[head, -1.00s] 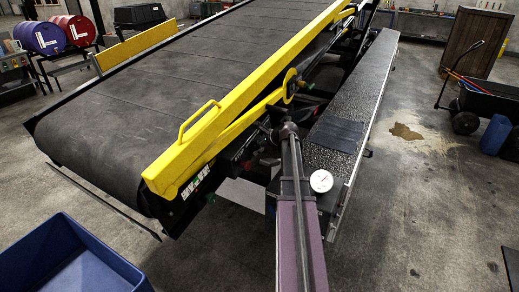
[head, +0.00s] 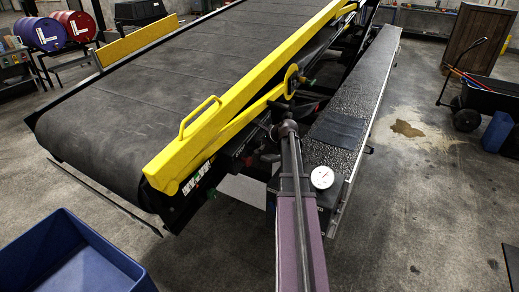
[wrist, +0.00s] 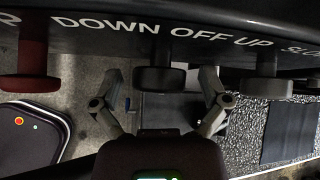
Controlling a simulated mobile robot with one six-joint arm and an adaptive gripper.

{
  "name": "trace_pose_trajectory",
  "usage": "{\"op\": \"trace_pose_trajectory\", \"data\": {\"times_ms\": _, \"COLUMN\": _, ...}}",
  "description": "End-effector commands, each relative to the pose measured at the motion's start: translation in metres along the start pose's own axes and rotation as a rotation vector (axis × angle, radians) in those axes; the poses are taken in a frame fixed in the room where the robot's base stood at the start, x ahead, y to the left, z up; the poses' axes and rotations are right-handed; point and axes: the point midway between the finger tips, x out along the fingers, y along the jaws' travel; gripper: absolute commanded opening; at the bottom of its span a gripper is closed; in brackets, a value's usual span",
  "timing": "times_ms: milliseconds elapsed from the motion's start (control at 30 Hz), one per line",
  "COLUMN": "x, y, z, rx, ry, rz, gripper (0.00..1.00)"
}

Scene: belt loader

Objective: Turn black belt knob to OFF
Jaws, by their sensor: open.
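In the wrist view a dark panel with white lettering "DOWN OFF UP" runs across the top. A black knob (wrist: 160,78) sticks out below it, under the words DOWN and OFF. My gripper (wrist: 160,80) is open, with one finger on each side of this knob and visible gaps between. A dark red knob (wrist: 28,72) is at the left. No label naming the belt shows, and I cannot read any knob's pointer. In the head view the knobs cannot be made out.
The belt loader has a wide black belt (head: 130,125) and a yellow side rail (head: 240,90). A textured black deck (head: 352,100) runs along its right side. A blue bin (head: 75,262) stands at the lower left. Open concrete floor lies to the right, with a dark cart (head: 490,100) beyond.

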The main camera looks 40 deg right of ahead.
Motion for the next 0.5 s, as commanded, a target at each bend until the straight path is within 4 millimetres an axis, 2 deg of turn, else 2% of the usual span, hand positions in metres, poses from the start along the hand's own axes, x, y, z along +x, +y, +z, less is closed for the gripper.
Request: {"op": "trace_pose_trajectory", "data": {"times_ms": 500, "x": 0.0002, "y": -0.0039, "z": -0.0013, "rx": 0.120, "ry": -0.017, "rz": 0.116, "gripper": 0.96}}
